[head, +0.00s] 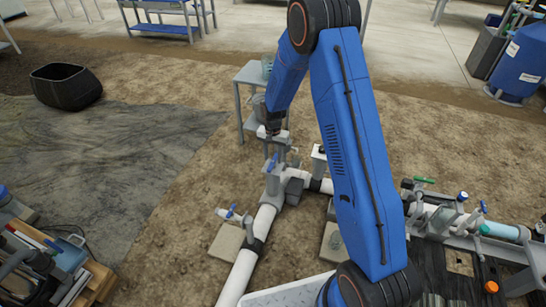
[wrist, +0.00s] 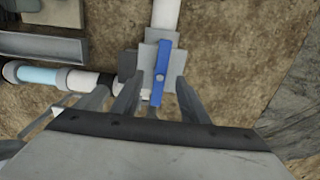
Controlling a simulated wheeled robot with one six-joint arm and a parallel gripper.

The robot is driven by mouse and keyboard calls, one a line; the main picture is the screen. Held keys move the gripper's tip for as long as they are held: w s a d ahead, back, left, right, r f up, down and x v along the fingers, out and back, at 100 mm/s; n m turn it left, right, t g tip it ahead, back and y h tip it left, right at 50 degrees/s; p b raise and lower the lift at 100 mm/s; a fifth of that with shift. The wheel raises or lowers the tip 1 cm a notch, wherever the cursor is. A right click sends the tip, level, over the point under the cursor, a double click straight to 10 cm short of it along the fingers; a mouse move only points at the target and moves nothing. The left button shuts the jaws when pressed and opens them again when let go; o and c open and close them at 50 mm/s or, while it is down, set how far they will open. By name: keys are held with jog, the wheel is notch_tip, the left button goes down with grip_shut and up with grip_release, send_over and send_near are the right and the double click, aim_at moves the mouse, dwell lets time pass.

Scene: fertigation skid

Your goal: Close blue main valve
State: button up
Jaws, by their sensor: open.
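The blue main valve has a blue lever (wrist: 161,72) on a grey body, seen from above in the wrist view. The lever lies roughly in line with the white pipe (wrist: 166,15) at the top of that view, slightly tilted. In the head view the blue lever (head: 272,161) shows at the top of the white pipe run, below my gripper (head: 276,143). In the wrist view my gripper (wrist: 158,86) is open, with fingers on both sides of the lever's near end. Contact with the lever cannot be told.
A smaller blue-handled valve (head: 231,211) sits on a side branch at left. A grey stand (head: 250,80) is behind my gripper. More piping with a green handle (head: 424,181) lies at right.

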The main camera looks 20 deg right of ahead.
aim_at(273, 162)
jog(key=shift+f, duration=0.15)
dwell(0.3)
jog(key=shift+f, duration=2.05)
jog(key=shift+s, duration=0.1)
jog(key=shift+f, duration=0.1)
jog(key=c, duration=0.6)
jog(key=o, duration=0.6)
